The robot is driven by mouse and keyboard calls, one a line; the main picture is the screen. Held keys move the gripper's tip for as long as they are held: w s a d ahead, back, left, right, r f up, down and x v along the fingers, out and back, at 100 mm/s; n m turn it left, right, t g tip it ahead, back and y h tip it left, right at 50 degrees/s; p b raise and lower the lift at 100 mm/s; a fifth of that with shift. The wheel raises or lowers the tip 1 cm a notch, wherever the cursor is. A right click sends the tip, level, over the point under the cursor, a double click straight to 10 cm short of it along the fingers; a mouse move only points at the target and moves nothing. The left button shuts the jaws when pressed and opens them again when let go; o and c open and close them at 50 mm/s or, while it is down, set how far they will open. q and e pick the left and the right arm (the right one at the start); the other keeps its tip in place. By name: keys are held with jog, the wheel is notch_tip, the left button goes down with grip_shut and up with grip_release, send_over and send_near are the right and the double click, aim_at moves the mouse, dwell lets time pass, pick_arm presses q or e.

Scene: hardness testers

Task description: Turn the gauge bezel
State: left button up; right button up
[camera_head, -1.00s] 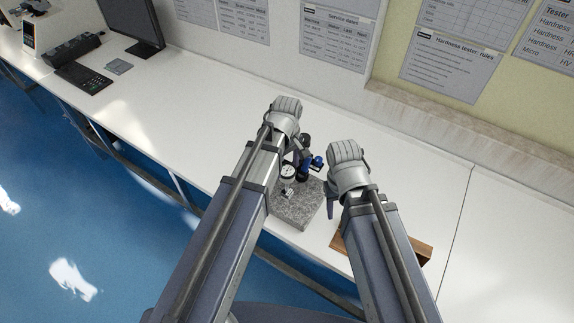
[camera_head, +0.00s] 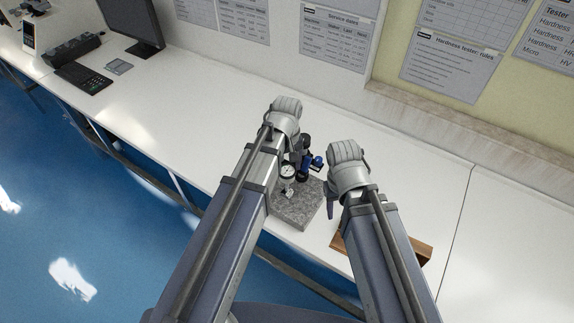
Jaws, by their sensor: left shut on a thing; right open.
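The gauge (camera_head: 288,171) has a small round white dial and stands on its stand over a grey granite block (camera_head: 298,208). A blue and black stand part (camera_head: 306,168) rises just right of the dial. My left gripper (camera_head: 296,160) reaches in from the left behind the gauge. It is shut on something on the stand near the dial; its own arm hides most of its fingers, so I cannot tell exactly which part. My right gripper (camera_head: 330,205) is open and empty, right of the granite block and apart from the gauge.
A brown wooden box (camera_head: 420,250) lies on the white bench, partly under my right arm. A monitor (camera_head: 134,25), a keyboard (camera_head: 83,76) and other devices stand at the far left. The bench between them and my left arm is clear.

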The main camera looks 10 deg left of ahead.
aim_at(287, 170)
pick_arm(q)
jog(key=m, duration=0.5)
jog(key=shift+m, duration=0.3)
jog(key=m, duration=0.4)
jog(key=shift+m, duration=0.4)
jog(key=o, duration=1.3)
jog(key=shift+r, duration=0.15)
notch_tip(287, 170, up, 8)
jog(key=p, duration=0.8)
jog(key=shift+f, duration=0.2)
